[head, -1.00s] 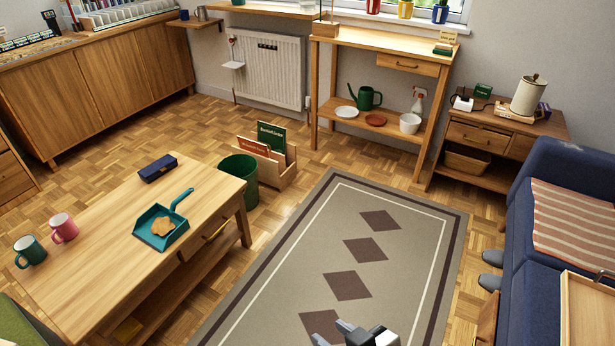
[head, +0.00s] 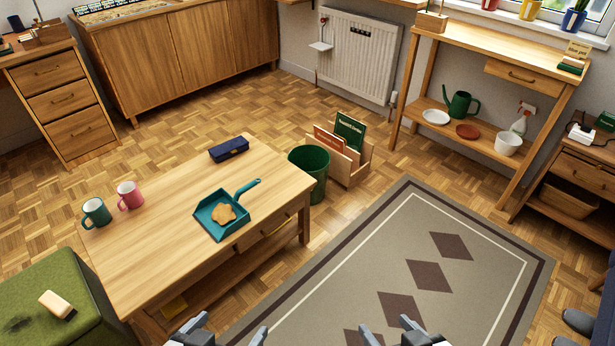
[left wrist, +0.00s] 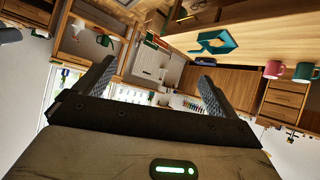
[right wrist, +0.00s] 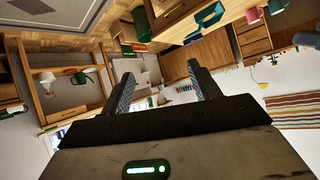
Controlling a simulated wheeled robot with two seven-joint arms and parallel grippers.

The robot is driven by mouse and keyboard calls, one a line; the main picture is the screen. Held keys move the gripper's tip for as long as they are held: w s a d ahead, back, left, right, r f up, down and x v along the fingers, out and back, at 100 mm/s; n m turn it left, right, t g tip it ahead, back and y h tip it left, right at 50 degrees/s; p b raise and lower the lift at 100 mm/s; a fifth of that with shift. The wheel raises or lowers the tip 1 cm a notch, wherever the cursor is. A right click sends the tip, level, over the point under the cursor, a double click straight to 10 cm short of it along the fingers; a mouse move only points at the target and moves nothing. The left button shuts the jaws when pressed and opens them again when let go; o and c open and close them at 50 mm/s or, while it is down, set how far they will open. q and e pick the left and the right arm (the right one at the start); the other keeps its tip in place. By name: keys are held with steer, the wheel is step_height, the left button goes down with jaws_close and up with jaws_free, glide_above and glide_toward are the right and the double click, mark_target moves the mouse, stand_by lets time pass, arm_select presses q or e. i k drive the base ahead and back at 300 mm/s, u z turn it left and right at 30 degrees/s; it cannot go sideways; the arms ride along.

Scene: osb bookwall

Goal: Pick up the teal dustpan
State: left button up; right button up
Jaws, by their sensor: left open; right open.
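The teal dustpan (head: 222,218) lies on the wooden coffee table (head: 150,250), its handle pointing up and right. A tan-orange piece (head: 224,213) lies in its pan. The dustpan also shows in the left wrist view (left wrist: 228,45) and in the right wrist view (right wrist: 207,14). My left gripper (head: 228,332) is open and empty at the bottom edge of the head view, below and apart from the dustpan. My right gripper (head: 385,330) is open and empty further right, in front of the rug.
A pink mug (head: 130,195), a teal mug (head: 96,212) and a dark blue case (head: 229,149) stand on the table. A green bin (head: 310,172) stands beyond its right end. A green ottoman (head: 55,295) is at left. The rug (head: 400,240) is clear.

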mark_target(220, 214)
steer(key=u, duration=0.05)
steer(key=i, duration=1.4)
steer(key=z, duration=0.2)
